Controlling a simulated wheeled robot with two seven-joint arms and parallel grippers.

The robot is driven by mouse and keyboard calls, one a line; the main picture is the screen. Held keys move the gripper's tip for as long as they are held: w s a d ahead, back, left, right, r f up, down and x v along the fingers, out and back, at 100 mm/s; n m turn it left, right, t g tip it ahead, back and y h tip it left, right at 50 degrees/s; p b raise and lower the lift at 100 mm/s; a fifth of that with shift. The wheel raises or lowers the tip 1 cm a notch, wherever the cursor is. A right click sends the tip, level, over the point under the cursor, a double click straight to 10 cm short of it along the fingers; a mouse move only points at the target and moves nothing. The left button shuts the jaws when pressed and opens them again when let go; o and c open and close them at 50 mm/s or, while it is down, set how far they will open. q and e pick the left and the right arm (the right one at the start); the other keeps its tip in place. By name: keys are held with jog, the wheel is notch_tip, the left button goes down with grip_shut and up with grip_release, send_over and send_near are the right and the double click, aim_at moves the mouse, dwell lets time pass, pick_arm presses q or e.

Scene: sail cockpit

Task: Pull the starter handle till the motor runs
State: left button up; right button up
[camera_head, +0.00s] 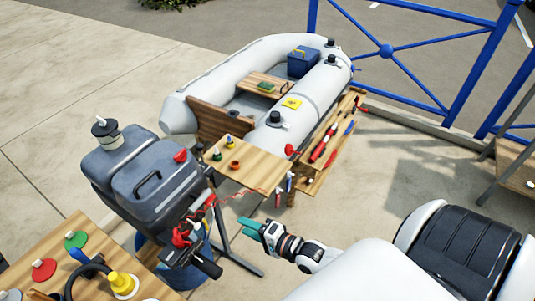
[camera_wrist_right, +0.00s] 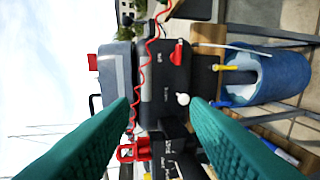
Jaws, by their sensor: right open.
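The grey outboard motor (camera_head: 158,180) stands on a stand in the left half of the head view. Its front face (camera_wrist_right: 165,75) fills the middle of the wrist view, turned on its side. A red handle-like part (camera_wrist_right: 128,152) sits low on that face, and a white round knob (camera_wrist_right: 182,98) is near the middle; I cannot tell for sure which is the starter handle. My right gripper (camera_head: 250,228), with green fingers, is open and empty. It is in front of the motor, apart from it. The knob shows between its fingertips (camera_wrist_right: 160,105). My left gripper is not in view.
A red coiled cord (camera_wrist_right: 146,60) hangs across the motor front. A black tiller grip (camera_head: 208,267) sticks out low. A blue barrel (camera_wrist_right: 268,78) stands below. A wooden board (camera_head: 248,170) with small items and a grey inflatable boat (camera_head: 325,88) are behind.

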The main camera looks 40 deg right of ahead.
jog(key=b+v, duration=0.1)
jog(key=v, duration=0.7)
jog(key=shift+s+d, duration=0.15)
jog(key=shift+s, duration=0.2)
